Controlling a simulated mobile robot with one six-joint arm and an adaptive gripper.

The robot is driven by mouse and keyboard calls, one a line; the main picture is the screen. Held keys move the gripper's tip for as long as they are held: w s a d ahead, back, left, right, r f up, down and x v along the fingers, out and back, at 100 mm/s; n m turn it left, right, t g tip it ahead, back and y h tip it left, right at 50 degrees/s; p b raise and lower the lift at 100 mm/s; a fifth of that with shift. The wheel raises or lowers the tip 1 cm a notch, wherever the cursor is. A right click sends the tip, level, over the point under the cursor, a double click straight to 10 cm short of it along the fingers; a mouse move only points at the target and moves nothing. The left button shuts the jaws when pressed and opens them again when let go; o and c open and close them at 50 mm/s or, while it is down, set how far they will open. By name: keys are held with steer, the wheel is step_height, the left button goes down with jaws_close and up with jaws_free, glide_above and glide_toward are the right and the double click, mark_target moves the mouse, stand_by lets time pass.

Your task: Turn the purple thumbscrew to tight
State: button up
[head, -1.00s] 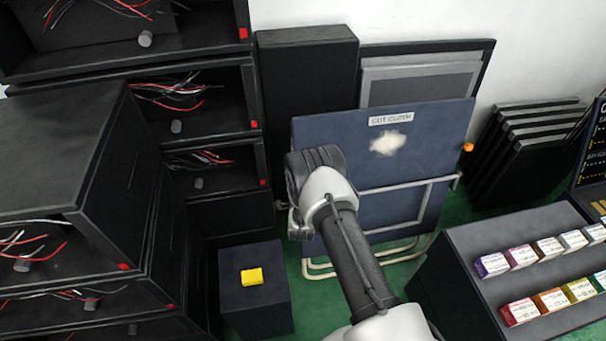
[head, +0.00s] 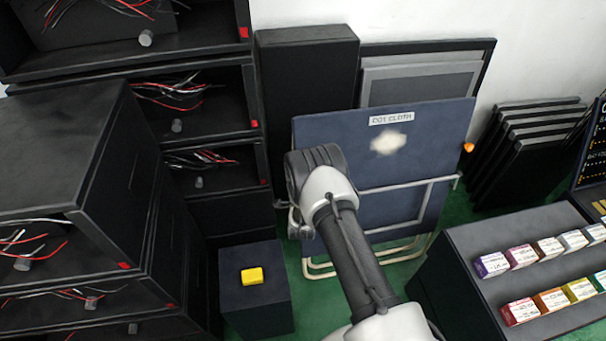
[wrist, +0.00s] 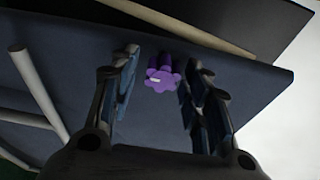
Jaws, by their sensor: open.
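The purple thumbscrew (wrist: 162,77) shows in the wrist view, with a lobed head and a small white mark on it. It sits on the dark blue panel (wrist: 240,88), between my gripper's fingers and beyond their tips as seen. My gripper (wrist: 160,90) is open, one finger on each side of the thumbscrew; I cannot tell any contact. In the head view my arm stands in front of the blue panel (head: 440,150) and hides the thumbscrew and the fingers.
An orange knob (head: 468,147) is on the panel's right edge. A yellow block (head: 252,276) sits on a black box (head: 255,305) at lower left. Black cabinets with wires (head: 195,100) stand to the left. A rack of small boxes (head: 470,240) stands at right.

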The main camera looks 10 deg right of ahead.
steer(key=shift+s, duration=0.1)
steer(key=v, duration=1.2)
steer(key=w+a+r+n+g+y, duration=0.2)
steer(key=w+r+n+g, duration=0.15)
steer(key=r, duration=1.05)
steer(key=s+r+n+g+y, duration=0.2)
steer(key=s+r+n, duration=0.4)
steer(key=r, duration=0.6)
steer(key=s+d+r+n+g, duration=0.1)
steer(key=s+r+n, duration=0.2)
steer(key=s, duration=0.7)
steer(key=s+d+r+n+g, duration=0.1)
steer(key=s+r+n+g, duration=0.1)
steer(key=s, duration=0.9)
steer(key=s+d+r+n+g, duration=0.2)
steer(key=s+n, duration=0.3)
steer(key=s, duration=0.6)
steer(key=shift+s+r+n, duration=0.25)
steer(key=shift+r+n, duration=0.1)
steer(key=shift+r, duration=0.55)
